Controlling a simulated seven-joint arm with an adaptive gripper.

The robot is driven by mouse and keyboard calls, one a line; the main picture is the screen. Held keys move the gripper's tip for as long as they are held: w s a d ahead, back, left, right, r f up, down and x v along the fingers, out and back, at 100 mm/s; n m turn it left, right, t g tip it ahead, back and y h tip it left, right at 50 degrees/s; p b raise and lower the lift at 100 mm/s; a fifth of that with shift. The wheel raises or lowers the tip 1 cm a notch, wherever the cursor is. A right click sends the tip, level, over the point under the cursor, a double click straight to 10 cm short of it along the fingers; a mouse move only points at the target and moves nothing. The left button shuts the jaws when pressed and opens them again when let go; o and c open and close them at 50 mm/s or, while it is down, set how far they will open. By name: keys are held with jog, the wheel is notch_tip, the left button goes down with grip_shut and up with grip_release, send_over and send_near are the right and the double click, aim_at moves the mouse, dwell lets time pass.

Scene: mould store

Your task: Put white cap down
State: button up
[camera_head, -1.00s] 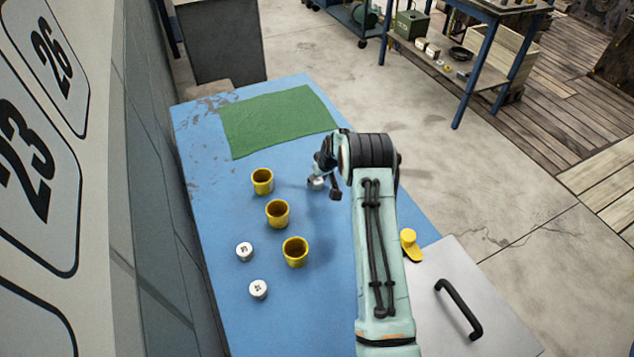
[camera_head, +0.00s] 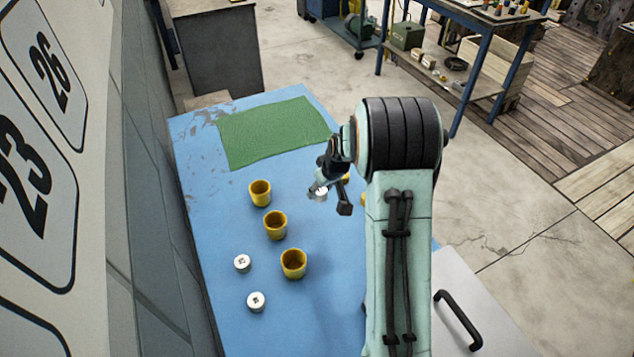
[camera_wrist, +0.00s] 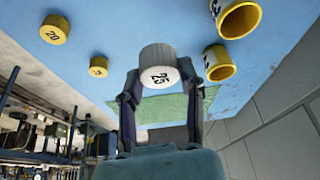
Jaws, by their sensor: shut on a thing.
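My gripper (camera_head: 330,197) is shut on a white cap (camera_wrist: 158,66), a short cylinder with a dark number on its end. In the head view the held cap (camera_head: 320,194) shows between the fingers, above the blue table (camera_head: 215,290) and right of the yellow cups. The wrist view shows both fingers on its sides. Two other white caps (camera_head: 242,263) (camera_head: 256,302) stand on the table at the left front. The gap between the held cap and the table is hard to judge.
Three open yellow cups (camera_head: 260,193) (camera_head: 275,225) (camera_head: 293,264) stand in a slanting row. A green mat (camera_head: 275,132) covers the table's far end. Yellow numbered pieces (camera_wrist: 55,29) (camera_wrist: 99,66) lie on the table, mostly hidden by my arm in the head view. A wall borders the left.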

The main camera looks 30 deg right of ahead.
jog(key=s+r+m+h, duration=0.1)
jog(key=s+r+m, duration=0.15)
jog(key=s, duration=0.35)
jog(key=w+a+n, duration=0.1)
jog(key=a, duration=1.8)
send_near(229, 224)
jog(key=shift+w+d+f+y, duration=0.15)
jog(key=shift+w+f, duration=0.2)
jog(key=shift+f, duration=0.1)
jog(key=shift+w+d+f+y, duration=0.15)
jog(key=shift+w+f, duration=0.2)
jog(key=shift+f, duration=0.15)
jog(key=shift+w+f, duration=0.2)
jog(key=shift+f, duration=0.1)
jog(key=shift+w+f, duration=0.2)
jog(key=shift+f, duration=1.45)
